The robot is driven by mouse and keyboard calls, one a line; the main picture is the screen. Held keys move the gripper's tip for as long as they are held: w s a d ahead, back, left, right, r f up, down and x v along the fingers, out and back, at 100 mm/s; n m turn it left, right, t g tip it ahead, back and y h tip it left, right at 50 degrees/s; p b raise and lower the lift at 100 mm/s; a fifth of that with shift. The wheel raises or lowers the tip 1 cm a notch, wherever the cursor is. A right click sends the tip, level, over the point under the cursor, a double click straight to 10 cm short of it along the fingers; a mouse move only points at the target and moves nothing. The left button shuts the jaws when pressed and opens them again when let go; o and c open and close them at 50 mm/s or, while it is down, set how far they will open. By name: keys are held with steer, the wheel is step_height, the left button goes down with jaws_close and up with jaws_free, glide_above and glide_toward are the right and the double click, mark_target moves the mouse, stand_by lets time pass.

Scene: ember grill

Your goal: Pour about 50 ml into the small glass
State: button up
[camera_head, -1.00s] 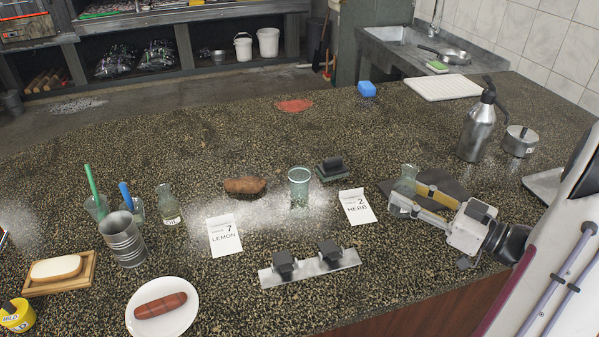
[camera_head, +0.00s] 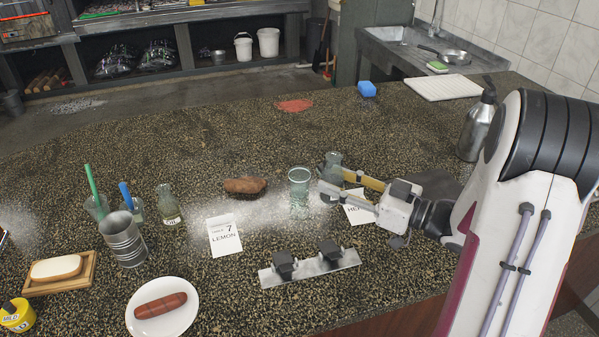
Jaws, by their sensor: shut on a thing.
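My gripper (camera_head: 331,179) is shut on a small clear glass flask (camera_head: 333,161). The flask looks about upright, just right of a greenish clear glass (camera_head: 299,187) that stands on the counter. In the picture the flask and the glass are close, with a narrow gap between them. The fingers hide the flask's lower part. I cannot tell how much liquid is in the flask or in the glass.
A HERB card (camera_head: 355,212) lies under my gripper, partly hidden. A LEMON card (camera_head: 223,236), a brown potato-like item (camera_head: 245,185) and an oil bottle (camera_head: 169,206) are left of the glass. A metal bar with two dark knobs (camera_head: 311,266) lies in front.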

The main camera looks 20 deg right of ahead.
steer(key=w+a, duration=0.3)
steer(key=a, duration=0.5)
steer(key=w+a, duration=0.3)
steer(key=a, duration=0.5)
steer(key=w+d+f+m+t+h, duration=0.1)
steer(key=h, duration=0.1)
steer(key=w+d+f+m+t+h, duration=0.1)
steer(key=m+h, duration=0.1)
steer(key=w+d+f+m+t+h, duration=0.1)
steer(key=h, duration=0.1)
steer(key=shift+d+f, duration=0.1)
steer(key=shift+d, duration=0.2)
steer(key=shift+w+f+m, duration=0.1)
steer(key=shift+m, duration=0.2)
